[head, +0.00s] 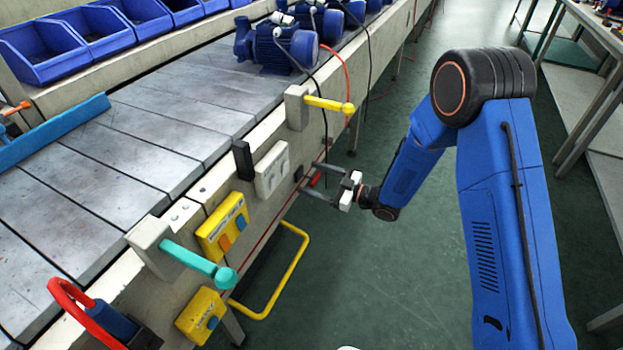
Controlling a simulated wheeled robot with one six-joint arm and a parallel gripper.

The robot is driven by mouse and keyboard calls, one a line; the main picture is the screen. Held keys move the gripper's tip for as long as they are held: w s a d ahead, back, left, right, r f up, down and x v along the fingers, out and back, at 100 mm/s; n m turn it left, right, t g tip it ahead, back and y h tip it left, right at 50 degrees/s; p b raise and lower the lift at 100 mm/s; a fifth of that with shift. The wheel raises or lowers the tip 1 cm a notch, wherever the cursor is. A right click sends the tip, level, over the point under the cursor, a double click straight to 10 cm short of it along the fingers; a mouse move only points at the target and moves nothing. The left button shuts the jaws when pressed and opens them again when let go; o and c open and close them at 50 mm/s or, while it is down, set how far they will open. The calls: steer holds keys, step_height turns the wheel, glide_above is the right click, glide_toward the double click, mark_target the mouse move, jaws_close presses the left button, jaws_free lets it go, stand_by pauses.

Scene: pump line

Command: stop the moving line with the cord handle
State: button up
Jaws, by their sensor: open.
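A small red handle (317,179) hangs at the side of the moving line (150,140), and a thin red cord (262,240) runs along the side below it. My gripper (311,180) is open beside the line's side panel. Its two fingers point left toward the panel, and the red handle shows between them. I cannot tell whether either finger touches the handle. Several blue pumps (275,50) stand on the line at the back.
A yellow lever (328,104) and a teal lever (195,262) stick out from the line's side. Yellow button boxes (222,226) and a yellow tube guard (290,272) are nearby. Blue bins (45,55) stand at the far left. The green floor (390,270) is clear.

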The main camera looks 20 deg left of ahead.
steer(key=shift+a, duration=0.4)
steer(key=c, duration=1.4)
steer(key=shift+s+d, duration=0.15)
steer(key=shift+d, duration=1.4)
steer(key=shift+c, duration=0.2)
steer(key=o, duration=1.4)
steer(key=shift+o, duration=0.2)
steer(key=s+d, duration=0.1)
steer(key=d, duration=1.6)
steer(key=shift+s+d, duration=0.15)
steer(key=shift+d, duration=0.05)
